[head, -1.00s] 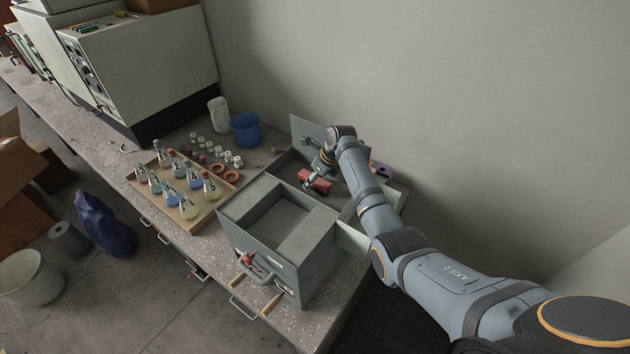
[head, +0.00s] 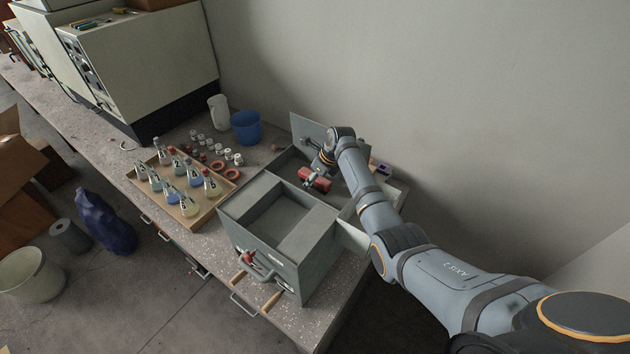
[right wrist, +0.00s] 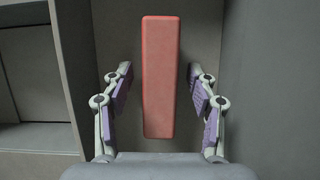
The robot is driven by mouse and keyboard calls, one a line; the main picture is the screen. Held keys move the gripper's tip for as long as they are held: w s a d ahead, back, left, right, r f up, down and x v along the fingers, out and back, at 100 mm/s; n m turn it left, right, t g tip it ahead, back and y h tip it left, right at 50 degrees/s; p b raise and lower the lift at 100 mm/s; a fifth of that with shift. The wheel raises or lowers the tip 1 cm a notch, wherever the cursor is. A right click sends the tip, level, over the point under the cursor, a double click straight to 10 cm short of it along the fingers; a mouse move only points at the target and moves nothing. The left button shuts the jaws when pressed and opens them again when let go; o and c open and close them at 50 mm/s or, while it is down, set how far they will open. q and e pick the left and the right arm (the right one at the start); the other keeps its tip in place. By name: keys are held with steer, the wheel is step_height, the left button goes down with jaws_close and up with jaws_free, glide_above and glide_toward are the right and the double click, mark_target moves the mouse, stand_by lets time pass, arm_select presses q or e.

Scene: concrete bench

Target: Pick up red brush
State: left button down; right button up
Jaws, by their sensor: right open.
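The red brush (head: 314,184) shows as a small red piece inside the open grey metal box at the back of the bench. In the right wrist view the red brush (right wrist: 160,80) is a long, smooth red block standing lengthwise in the picture. My right gripper (right wrist: 159,95) is open, with one finger on each side of the brush and a gap on both sides. In the head view my right gripper (head: 312,181) reaches down into the box and partly hides the brush. My left gripper is not in view.
The grey box (head: 283,238) has raised walls and an open lid (head: 335,127) behind my gripper. A wooden tray (head: 207,218) of flasks stands to its left. A blue cup (head: 246,128) and several small jars (head: 218,149) stand farther back.

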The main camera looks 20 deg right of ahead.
jaws_close()
stand_by(0.3)
steer(key=shift+r+b, duration=0.1)
steer(key=shift+b, duration=0.3)
step_height(320, 180, up, 3)
steer(key=shift+w+f+b, duration=0.1)
steer(key=shift+w+b, duration=0.05)
steer(key=shift+b, duration=0.85)
steer(key=s+a+r+p, duration=0.1)
steer(key=s+a+r, duration=0.1)
steer(key=s+r, duration=0.8)
steer(key=s, duration=0.4)
steer(key=shift+s+r, duration=0.15)
steer(key=shift+r, duration=0.1)
